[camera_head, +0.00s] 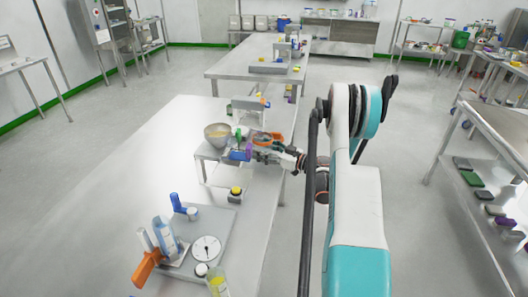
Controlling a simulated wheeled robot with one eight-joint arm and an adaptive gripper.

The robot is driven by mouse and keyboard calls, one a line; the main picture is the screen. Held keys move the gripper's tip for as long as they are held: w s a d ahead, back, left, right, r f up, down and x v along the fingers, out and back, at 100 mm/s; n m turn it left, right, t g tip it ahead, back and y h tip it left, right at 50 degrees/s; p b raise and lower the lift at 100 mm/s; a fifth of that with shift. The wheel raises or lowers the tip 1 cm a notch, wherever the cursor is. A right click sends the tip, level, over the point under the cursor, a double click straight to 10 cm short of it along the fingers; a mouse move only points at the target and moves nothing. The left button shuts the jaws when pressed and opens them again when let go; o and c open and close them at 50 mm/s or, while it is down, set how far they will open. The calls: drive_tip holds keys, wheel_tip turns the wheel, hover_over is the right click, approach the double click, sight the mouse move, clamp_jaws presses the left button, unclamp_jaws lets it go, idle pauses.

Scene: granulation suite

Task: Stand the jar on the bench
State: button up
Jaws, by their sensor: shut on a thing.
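My gripper (259,154) is shut, reaching in from the right over the small raised stand by the bench's right edge. A small purple-blue object (240,155) is at its fingertips and appears to be held, lying sideways. It is too small and partly covered to tell surely whether it is the jar. The bench (130,165) is a long pale metal table.
A metal bowl (217,136) stands left of my gripper, with an orange item (268,138) just behind the gripper. A dial scale (206,248), an orange-handled tool (147,266) and a yellow-filled bottle (217,284) crowd the near end. The bench's left middle is clear.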

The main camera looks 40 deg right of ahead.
drive_tip(key=o, duration=1.6)
drive_tip(key=shift+o, duration=0.2)
drive_tip(key=shift+s+d+r, duration=0.1)
drive_tip(key=shift+s, duration=0.05)
drive_tip(key=p+v, duration=0.4)
drive_tip(key=v, duration=0.7)
drive_tip(key=shift+s, duration=0.35)
